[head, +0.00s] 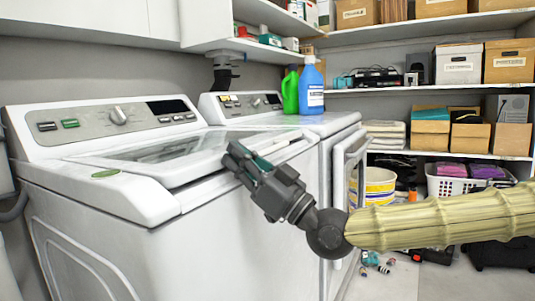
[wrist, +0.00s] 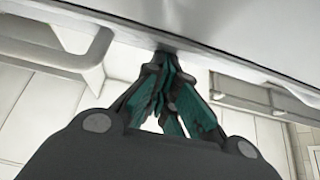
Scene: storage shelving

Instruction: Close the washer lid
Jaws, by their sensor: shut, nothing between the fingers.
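The white washer (head: 105,215) stands at the left in the head view, with its control panel (head: 118,117) at the back. Its lid (head: 150,170), with a glass window, lies low and nearly flat over the top; I cannot tell whether a small gap remains under it. My gripper (head: 234,153) is at the right end of the lid, fingers pointing up and left, and hides part of that edge. In the wrist view, my gripper (wrist: 168,65) is shut and empty, its teal-padded fingers together. Its tips are at or very close to a smooth pale surface (wrist: 230,25); contact is unclear.
A second white machine (head: 330,121) stands beyond, its front door (head: 349,165) open. A green bottle (head: 290,92) and a blue bottle (head: 311,90) stand on it. A bucket (head: 378,187) and loaded shelves (head: 440,90) are at the right. Small items (head: 374,262) lie on the floor.

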